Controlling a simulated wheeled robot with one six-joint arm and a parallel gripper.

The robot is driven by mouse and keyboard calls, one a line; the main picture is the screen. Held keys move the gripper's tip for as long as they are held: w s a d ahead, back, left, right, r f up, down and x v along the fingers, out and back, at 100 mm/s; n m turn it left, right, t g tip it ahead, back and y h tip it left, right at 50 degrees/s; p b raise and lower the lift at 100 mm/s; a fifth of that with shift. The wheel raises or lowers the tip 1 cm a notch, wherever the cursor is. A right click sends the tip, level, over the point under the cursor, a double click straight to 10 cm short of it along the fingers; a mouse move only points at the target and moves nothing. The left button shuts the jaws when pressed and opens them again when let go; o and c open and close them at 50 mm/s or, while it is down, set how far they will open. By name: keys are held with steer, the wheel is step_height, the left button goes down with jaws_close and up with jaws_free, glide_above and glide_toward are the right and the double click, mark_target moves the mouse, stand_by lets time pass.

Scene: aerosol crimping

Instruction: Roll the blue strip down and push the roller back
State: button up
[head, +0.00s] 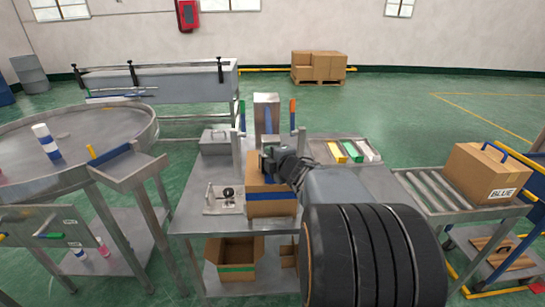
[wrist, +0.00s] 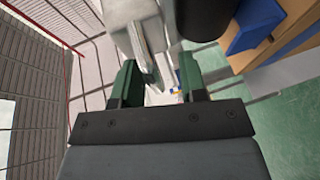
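The blue strip (head: 271,197) runs across the near face of a cardboard box (head: 270,209) on the middle metal table. In the wrist view, a blue piece (wrist: 255,25) lies against brown board at the upper right. My gripper (head: 272,158) is at the upper part of the box, partly hidden by my arm. In the wrist view its green fingers (wrist: 159,84) stand apart. A pale grey metal part (wrist: 142,35) reaches down between them; I see no clear grip on it. A small device with a dark wheel (head: 228,193) stands left of the box; I cannot tell if it is the roller.
A roller conveyor (head: 432,190) at the right carries a box marked BLUE (head: 489,172). A tray with coloured pieces (head: 345,151) lies at the table's back right. A round metal table (head: 100,122) stands at the left. An open box (head: 234,255) is on the lower shelf.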

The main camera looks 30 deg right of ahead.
steer(key=shift+r, duration=0.15)
steer(key=p+v, duration=0.2)
steer(key=v, duration=1.1)
steer(key=shift+s+p, duration=0.4)
steer(key=shift+s, duration=0.05)
